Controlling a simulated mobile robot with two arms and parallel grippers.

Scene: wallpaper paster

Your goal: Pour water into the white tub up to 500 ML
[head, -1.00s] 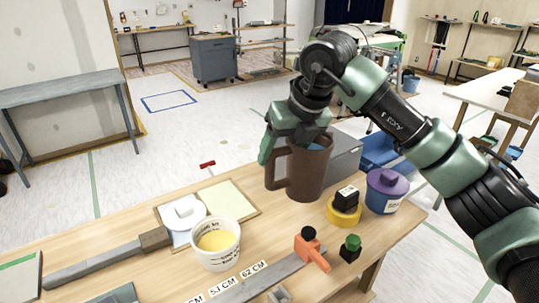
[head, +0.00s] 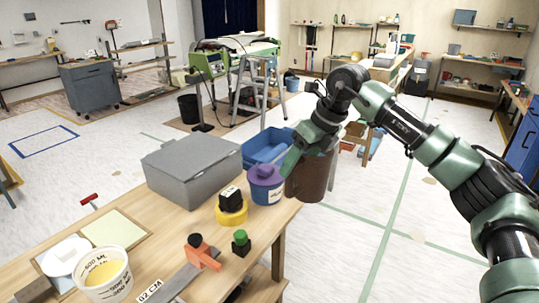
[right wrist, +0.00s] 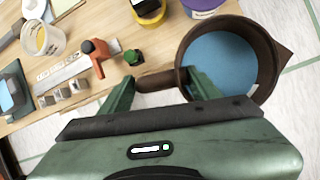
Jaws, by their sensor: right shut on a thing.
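The white tub (head: 103,276) stands on the table at the lower left of the head view, with yellow stuff inside and ML marks on its side. It also shows at the upper left of the right wrist view (right wrist: 43,40). My right gripper (right wrist: 158,82) is shut on the handle of a brown pitcher (head: 312,180). The pitcher is held roughly upright past the table's right edge, well away from the tub. Blue water (right wrist: 220,64) shows inside it in the right wrist view. My left gripper is not in view.
On the table (head: 165,235) are a grey box (head: 190,165), a purple-lidded blue can (head: 265,185), a yellow tape roll (head: 231,214), an orange-handled clamp (head: 203,252) and a green-topped black bottle (head: 241,243). A blue bin (head: 262,148) is behind. Open floor lies to the right.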

